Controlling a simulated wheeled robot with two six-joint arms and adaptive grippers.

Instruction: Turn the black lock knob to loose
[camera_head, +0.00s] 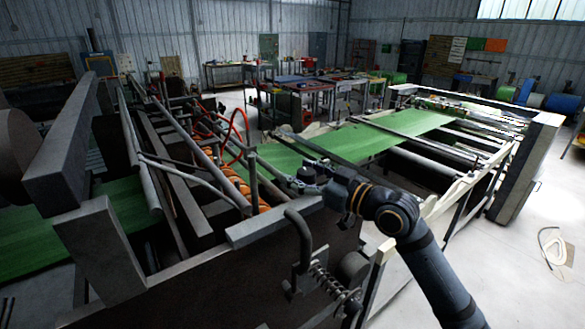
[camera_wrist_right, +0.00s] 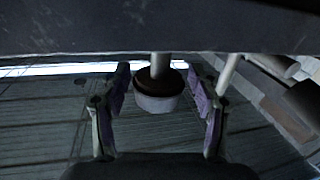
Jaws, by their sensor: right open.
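In the right wrist view a round knob (camera_wrist_right: 159,102) with a dark collar and a paler grey face sits on a short light stem below a dark beam. My right gripper (camera_wrist_right: 159,82) is open, with one finger on each side of the knob and a visible gap on both sides. In the head view my right gripper (camera_head: 312,180) is above the near machine's end, by the green web. The knob cannot be made out there. I cannot tell which way the knob is turned. My left gripper is not in view.
Orange hoses (camera_head: 237,185) run beside the rollers. A green web (camera_head: 350,143) stretches to the far frame (camera_head: 522,170). The floor at the right is mostly clear.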

